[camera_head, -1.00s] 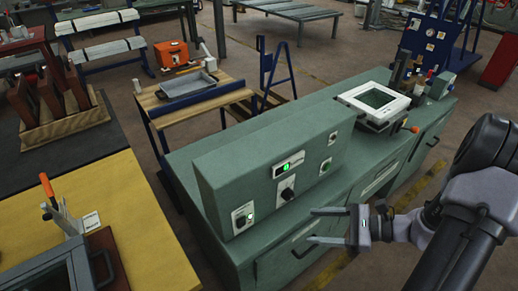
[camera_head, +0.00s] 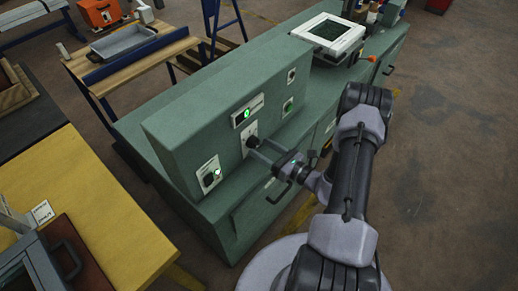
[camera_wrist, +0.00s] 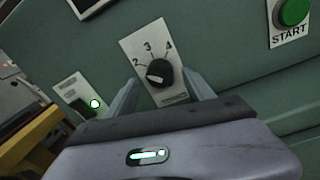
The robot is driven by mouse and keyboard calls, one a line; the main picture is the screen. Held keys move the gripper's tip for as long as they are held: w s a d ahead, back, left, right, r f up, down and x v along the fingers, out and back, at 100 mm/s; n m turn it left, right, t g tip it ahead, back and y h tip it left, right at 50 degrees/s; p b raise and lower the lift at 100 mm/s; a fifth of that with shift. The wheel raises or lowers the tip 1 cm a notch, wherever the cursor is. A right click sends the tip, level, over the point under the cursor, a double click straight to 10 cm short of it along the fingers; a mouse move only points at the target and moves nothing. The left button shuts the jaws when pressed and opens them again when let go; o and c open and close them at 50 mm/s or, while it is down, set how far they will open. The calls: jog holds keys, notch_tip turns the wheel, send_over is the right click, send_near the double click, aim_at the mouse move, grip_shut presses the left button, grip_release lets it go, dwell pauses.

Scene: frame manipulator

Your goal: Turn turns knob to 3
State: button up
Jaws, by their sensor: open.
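The turns knob (camera_head: 252,142) is a black rotary knob on a white plate on the front of the green control box. In the wrist view the knob (camera_wrist: 160,73) has 2, 3 and 4 printed around its upper side. A pale mark shows on its lower left, not clearly at any of these numbers. My gripper (camera_head: 259,146) is open in front of the box. In the wrist view my gripper (camera_wrist: 162,85) has one finger to each side of the knob, low on the plate. I cannot tell whether either finger touches it.
A green START button (camera_wrist: 293,12) is up to the right. A switch plate with a lit green lamp (camera_head: 209,174) is to the left, and a lit display (camera_head: 247,112) is above the knob. A white-framed screen (camera_head: 330,35) stands farther along the green cabinet.

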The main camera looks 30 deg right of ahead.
jog(key=shift+x, duration=1)
grip_shut()
jog(key=shift+m, duration=0.3)
jog(key=m, duration=0.3)
jog(key=shift+m+p, duration=0.35)
jog(key=shift+m, duration=0.05)
jog(key=shift+m+p, duration=0.35)
jog(key=shift+m, duration=1.85)
grip_release()
